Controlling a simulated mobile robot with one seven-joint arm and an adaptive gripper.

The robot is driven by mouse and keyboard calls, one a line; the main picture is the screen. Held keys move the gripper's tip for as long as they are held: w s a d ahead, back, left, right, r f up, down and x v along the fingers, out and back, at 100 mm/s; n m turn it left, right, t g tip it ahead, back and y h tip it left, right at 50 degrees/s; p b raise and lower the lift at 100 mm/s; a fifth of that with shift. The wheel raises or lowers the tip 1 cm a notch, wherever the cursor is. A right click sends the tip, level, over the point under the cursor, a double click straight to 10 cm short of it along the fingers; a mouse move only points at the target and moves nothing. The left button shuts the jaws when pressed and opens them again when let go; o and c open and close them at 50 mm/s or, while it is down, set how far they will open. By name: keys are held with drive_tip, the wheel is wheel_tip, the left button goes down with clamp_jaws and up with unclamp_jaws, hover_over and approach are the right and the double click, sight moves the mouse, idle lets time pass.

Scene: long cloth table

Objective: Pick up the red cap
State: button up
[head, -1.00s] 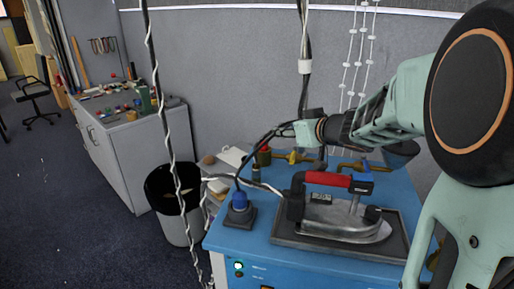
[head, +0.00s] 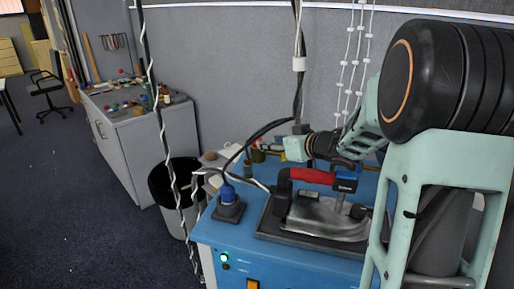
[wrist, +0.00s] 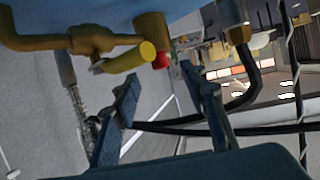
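The red cap (wrist: 160,61) shows in the wrist view at the end of a brown cylinder (wrist: 151,30), just beyond my fingertips. My gripper (wrist: 160,76) is open, its two blue-grey fingers spread with nothing between them. The cap lies roughly in line with the gap, and no contact shows. In the head view my gripper reaches leftward, low over the back of the blue table, beside the brown-green cylinder (head: 257,154).
Brass piping (wrist: 90,38) with a yellow end (wrist: 130,57) sits close beside the cap. An iron with a red handle (head: 312,176) stands in front on the table (head: 212,232). Cables hang across the wrist view.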

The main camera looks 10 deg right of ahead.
drive_tip(key=shift+x, duration=3)
drive_tip(key=shift+c, duration=0.7)
drive_tip(key=c, duration=0.8)
